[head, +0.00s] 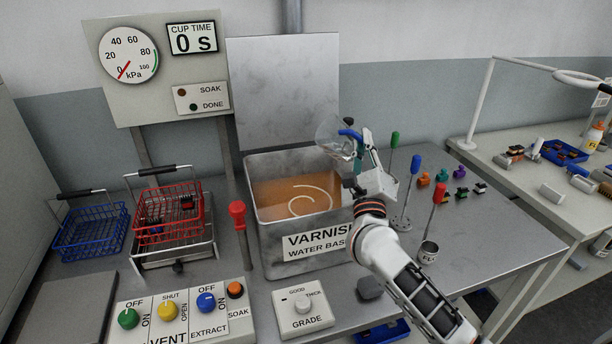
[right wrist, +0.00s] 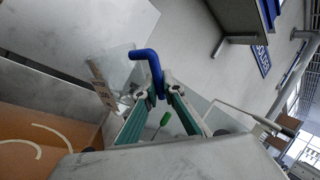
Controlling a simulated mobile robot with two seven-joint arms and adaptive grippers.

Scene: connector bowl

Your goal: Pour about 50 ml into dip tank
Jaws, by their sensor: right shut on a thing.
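The dip tank (head: 258,232) is a grey open metal box labelled VARNISH, WATER BASED. It holds orange-brown liquid (head: 290,200) with a pale curved streak. My right gripper (head: 358,146) is shut on the blue handle (head: 350,133) of a clear jug (head: 331,138), above the tank's back right corner. The jug looks tilted to the left, towards the tank. In the right wrist view the blue handle (right wrist: 148,58) sits between the fingers (right wrist: 161,92), with the clear jug (right wrist: 110,80) beyond. I cannot tell how much liquid is in the jug. My left gripper is not in view.
A red wire basket (head: 170,212) and a blue one (head: 90,232) stand left. A red-topped rod (head: 238,210) stands by the tank's left side. A cup (head: 428,254) and upright tools stand right. The control panel (head: 185,310) and grade box (head: 303,310) are in front.

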